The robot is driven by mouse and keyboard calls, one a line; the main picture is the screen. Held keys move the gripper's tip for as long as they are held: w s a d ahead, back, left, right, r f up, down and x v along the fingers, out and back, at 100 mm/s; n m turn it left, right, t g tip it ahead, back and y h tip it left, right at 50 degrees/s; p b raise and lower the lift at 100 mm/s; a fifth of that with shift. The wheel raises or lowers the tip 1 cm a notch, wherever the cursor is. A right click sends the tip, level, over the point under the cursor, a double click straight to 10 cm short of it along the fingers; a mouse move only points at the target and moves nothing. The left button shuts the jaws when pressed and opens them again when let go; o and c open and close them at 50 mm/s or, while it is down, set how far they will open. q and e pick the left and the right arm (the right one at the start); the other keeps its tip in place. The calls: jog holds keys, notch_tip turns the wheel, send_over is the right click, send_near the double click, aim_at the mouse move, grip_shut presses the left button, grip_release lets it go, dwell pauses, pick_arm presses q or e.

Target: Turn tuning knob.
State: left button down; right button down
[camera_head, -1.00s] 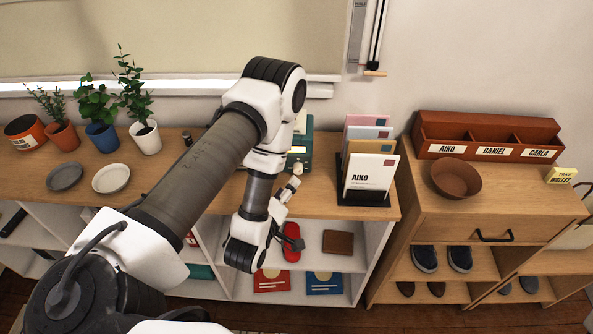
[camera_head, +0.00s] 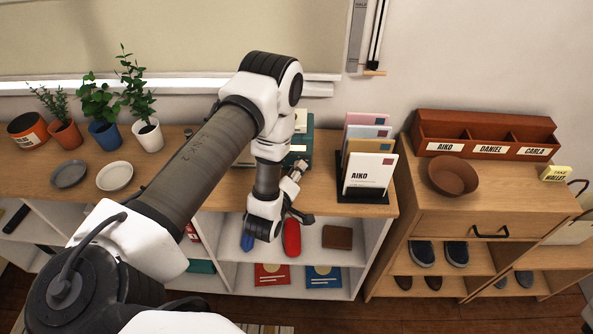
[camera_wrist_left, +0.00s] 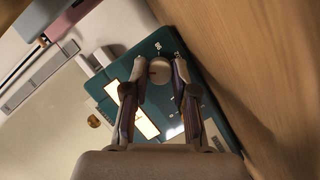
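The teal radio (camera_head: 304,130) stands on the wooden counter behind my left arm, which hides much of it. In the left wrist view its teal face (camera_wrist_left: 109,88) shows a pale, lit dial panel (camera_wrist_left: 145,122) and a round light tuning knob (camera_wrist_left: 160,76) with a small red mark. My left gripper (camera_head: 297,170) is at the front of the radio. In the wrist view its two fingers (camera_wrist_left: 159,68) are apart, one on each side of the knob. They look open around it; contact is not clear. My right gripper is not in view.
A letter rack (camera_head: 372,198) with several envelopes stands just right of the radio. Potted plants and two plates (camera_head: 115,176) are on the left of the counter. A brown bowl (camera_head: 453,176) and a red-brown sorter (camera_head: 486,135) are on the right cabinet.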

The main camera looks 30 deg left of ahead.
pick_arm(q)
jog(key=shift+m, duration=0.3)
jog(key=shift+w+d+r+m+g+y, duration=0.1)
jog(key=shift+m+g+y, duration=0.5)
jog(key=shift+m, duration=0.4)
jog(key=shift+d+m+g+y, duration=0.1)
jog(key=shift+m+g+y, duration=0.45)
jog(key=shift+m, duration=0.65)
jog(key=shift+w+m+g+y+b, duration=0.1)
jog(key=shift+m+g+y+b, duration=0.4)
jog(key=shift+m, duration=0.4)
jog(key=shift+d+m+g+y+b, duration=0.15)
jog(key=shift+m+g+y+b, duration=0.45)
jog(key=shift+m, duration=0.6)
jog(key=m+y+b, duration=0.1)
jog(key=m, duration=0.1)
jog(key=m+y+b, duration=0.2)
jog(key=shift+w+d+f+g, duration=0.15)
jog(key=shift+f+g, duration=0.05)
jog(key=shift+g, duration=0.05)
jog(key=m+y+b, duration=0.2)
jog(key=m+b, duration=0.1)
jog(key=m, duration=0.1)
jog(key=shift+f, duration=0.15)
jog(key=shift+m+y+b, duration=0.55)
jog(key=shift+m+b, duration=0.1)
jog(key=shift+m, duration=0.45)
